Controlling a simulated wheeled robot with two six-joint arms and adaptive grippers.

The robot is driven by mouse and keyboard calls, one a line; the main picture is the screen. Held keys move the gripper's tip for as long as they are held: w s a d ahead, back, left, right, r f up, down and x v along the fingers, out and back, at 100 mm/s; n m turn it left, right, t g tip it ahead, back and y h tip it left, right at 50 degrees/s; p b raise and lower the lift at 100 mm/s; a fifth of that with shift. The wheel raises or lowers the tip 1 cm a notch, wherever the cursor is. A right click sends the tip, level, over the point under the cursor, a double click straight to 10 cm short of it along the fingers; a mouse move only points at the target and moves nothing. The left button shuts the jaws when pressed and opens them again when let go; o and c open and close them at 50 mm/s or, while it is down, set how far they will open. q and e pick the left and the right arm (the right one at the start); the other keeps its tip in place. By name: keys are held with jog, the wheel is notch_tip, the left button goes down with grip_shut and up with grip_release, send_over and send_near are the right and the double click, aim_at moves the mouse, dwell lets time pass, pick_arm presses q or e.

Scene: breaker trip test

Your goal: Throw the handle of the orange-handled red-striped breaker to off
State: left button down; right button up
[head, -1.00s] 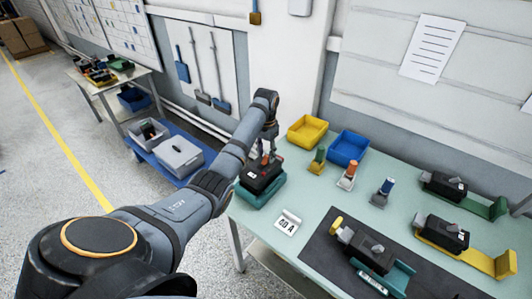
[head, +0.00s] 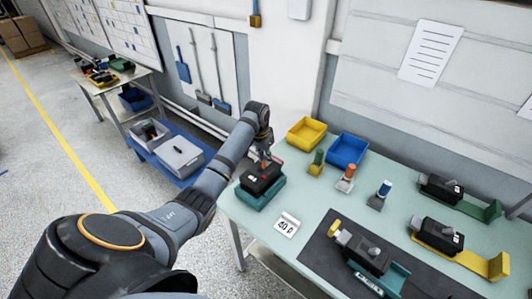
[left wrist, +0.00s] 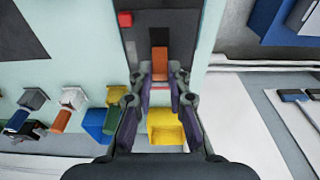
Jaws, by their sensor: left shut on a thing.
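The orange-handled breaker (head: 259,181) is a black block on a teal base at the left end of the table. A small red patch shows on it in the head view. My left gripper (head: 264,152) reaches down over it. In the left wrist view the black breaker body (left wrist: 178,28) bears a red square at one corner. Its orange handle (left wrist: 159,62) stands between the fingertips of my left gripper (left wrist: 160,76), which is shut on it. The fingers hide part of the handle. My right gripper is not in view.
A yellow bin (head: 307,133) and a blue bin (head: 347,149) stand behind. Small green, orange and blue-topped pieces (head: 346,177) stand before them. A white label card (head: 287,225) lies in front. Other black breakers (head: 366,253) stand to the right.

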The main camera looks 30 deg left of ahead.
aim_at(263, 167)
pick_arm(q)
jog(key=shift+s+a+r+t+p, duration=0.15)
jog(key=shift+s+r+t+p, duration=0.1)
jog(key=shift+s+t+p, duration=0.6)
jog(key=t, duration=0.1)
jog(key=s+t+p, duration=0.1)
jog(key=shift+s+f+t, duration=0.2)
jog(key=shift+f+t, duration=0.1)
jog(key=shift+t, duration=0.05)
jog(key=t, duration=0.1)
jog(key=s+t, duration=0.1)
jog(key=shift+s+f+t+h+p, duration=0.2)
jog(key=shift+f+t+h+p, duration=0.1)
jog(key=shift+f, duration=0.05)
jog(key=shift+s+a+f+t+b, duration=0.1)
jog(key=shift+s+f+t+b, duration=0.2)
jog(key=shift+t, duration=0.45)
jog(key=shift+s+f+t+b, duration=0.15)
jog(key=shift+s+t, duration=0.2)
jog(key=shift+t, duration=0.4)
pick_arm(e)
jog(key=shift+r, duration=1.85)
pick_arm(q)
jog(key=c, duration=1.3)
grip_release()
jog(key=shift+r, duration=0.1)
